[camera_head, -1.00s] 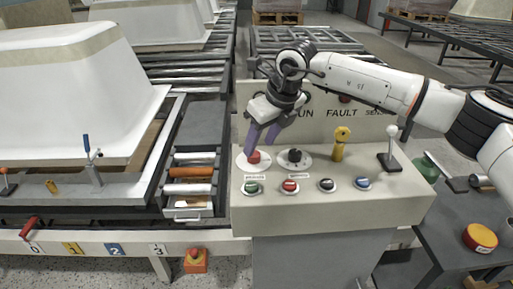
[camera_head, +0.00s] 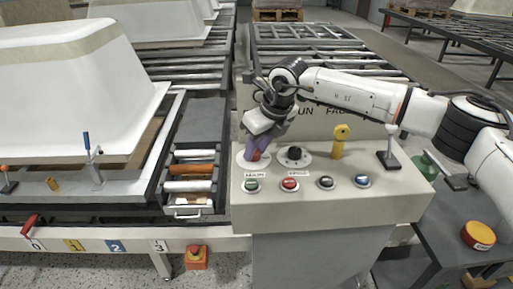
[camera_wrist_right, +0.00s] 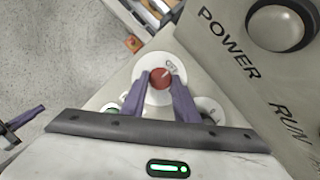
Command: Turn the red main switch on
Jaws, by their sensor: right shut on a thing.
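The red main switch (camera_wrist_right: 161,78) is a round red knob on a white disc (camera_wrist_right: 151,96) at the left of the control panel. In the head view the disc (camera_head: 244,163) shows, and the knob (camera_head: 257,156) is partly hidden by the fingers. My right gripper (camera_head: 256,150) reaches down onto it with purple fingers. In the right wrist view the fingertips (camera_wrist_right: 161,86) are at either side of the knob, shut on it. My left gripper is not in view.
On the panel (camera_head: 390,205) are a black knob (camera_head: 294,153), a yellow key-like switch (camera_head: 339,140), a white-topped lever (camera_head: 390,145) and a row of push buttons. Left are rollers (camera_head: 190,170) and a white tub shell (camera_head: 70,75). A red stop button (camera_head: 195,252) is low in front.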

